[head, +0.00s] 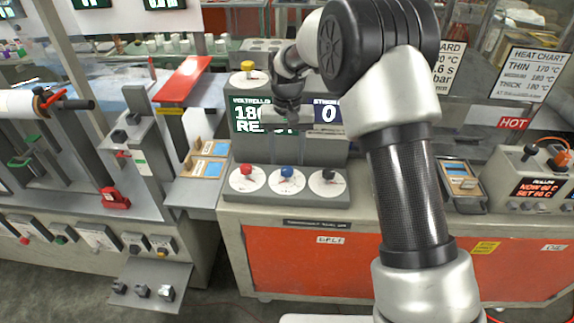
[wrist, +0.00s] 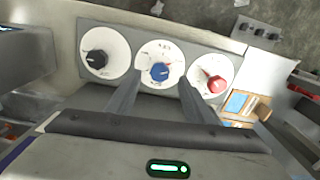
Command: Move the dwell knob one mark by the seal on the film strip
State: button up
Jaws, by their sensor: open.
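Three round dials sit on the sloped grey panel: a red knob (head: 246,170), a blue knob (head: 287,171) and a black knob (head: 328,174). Their captions are too small to read, so I cannot tell which is the dwell knob. In the wrist view the black knob (wrist: 97,59), blue knob (wrist: 159,71) and red knob (wrist: 214,83) line up left to right. My gripper (wrist: 160,82) is open and empty, its fingers pointing toward the blue dial. In the head view my gripper (head: 288,112) hangs before the display, above the dials. Wooden cards with blue windows (head: 208,168), possibly film strips, lie left of the panel.
A yellow knob (head: 248,67) tops the unit. A tray with a blue-windowed card (head: 458,170) and a heater box (head: 535,180) stand at right.

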aim_at(288, 169)
jog(key=shift+f, duration=2.1)
jog(key=c, duration=1.1)
jog(key=shift+o, duration=0.3)
jog(key=shift+n, duration=0.4)
jog(key=n, duration=0.5)
jog(key=shift+d+n, duration=0.1)
jog(key=shift+n, duration=0.2)
jog(key=n, duration=0.5)
jog(key=shift+w+r, duration=0.1)
jog(key=shift+n, duration=0.3)
